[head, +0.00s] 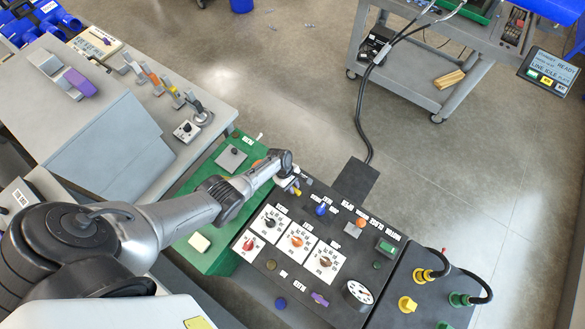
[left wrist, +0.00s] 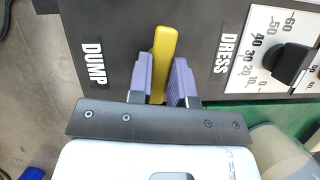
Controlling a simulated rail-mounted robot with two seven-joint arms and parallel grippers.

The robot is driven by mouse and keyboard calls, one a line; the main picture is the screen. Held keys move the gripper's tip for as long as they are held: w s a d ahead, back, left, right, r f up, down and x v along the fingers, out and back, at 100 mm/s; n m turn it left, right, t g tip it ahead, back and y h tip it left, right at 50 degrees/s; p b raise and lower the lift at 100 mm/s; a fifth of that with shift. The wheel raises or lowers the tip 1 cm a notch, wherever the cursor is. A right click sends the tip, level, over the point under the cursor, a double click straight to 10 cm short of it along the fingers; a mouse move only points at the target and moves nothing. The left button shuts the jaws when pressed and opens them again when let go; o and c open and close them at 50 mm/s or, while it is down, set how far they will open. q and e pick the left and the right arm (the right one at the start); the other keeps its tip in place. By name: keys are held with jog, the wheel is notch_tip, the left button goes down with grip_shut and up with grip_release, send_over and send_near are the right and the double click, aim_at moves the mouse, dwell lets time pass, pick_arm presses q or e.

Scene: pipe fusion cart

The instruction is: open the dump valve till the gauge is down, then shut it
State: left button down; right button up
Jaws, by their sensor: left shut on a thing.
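The dump valve's yellow lever (left wrist: 164,58) stands between the purple finger pads of my left gripper (left wrist: 170,82) in the left wrist view. The gripper is shut on it. The lever points up and slightly right in that view, beside the label DUMP. In the head view my left gripper (head: 289,178) is at the far left corner of the black panel, and only a bit of the yellow lever (head: 297,190) shows. The round white gauge (head: 358,292) is at the panel's near right. Its needle is too small to read. My right gripper is not in view.
The black panel (head: 330,285) carries several dial knobs, including an orange one (head: 297,241), and a purple toggle (head: 319,299). A green surface (head: 215,262) lies to its left. Yellow and green hose connectors (head: 425,275) are at right. Open floor lies beyond.

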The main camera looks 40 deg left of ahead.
pick_arm(q)
jog(key=shift+n+p, duration=0.3)
jog(key=shift+n, duration=0.4)
jog(key=shift+t, duration=0.4)
jog(key=c, duration=1)
grip_release()
jog(key=shift+c, duration=0.2)
jog(key=shift+r+p, duration=0.25)
jog(key=shift+p, duration=0.05)
jog(key=p+v, duration=0.5)
jog(key=v, duration=0.8)
jog(key=shift+a, duration=0.2)
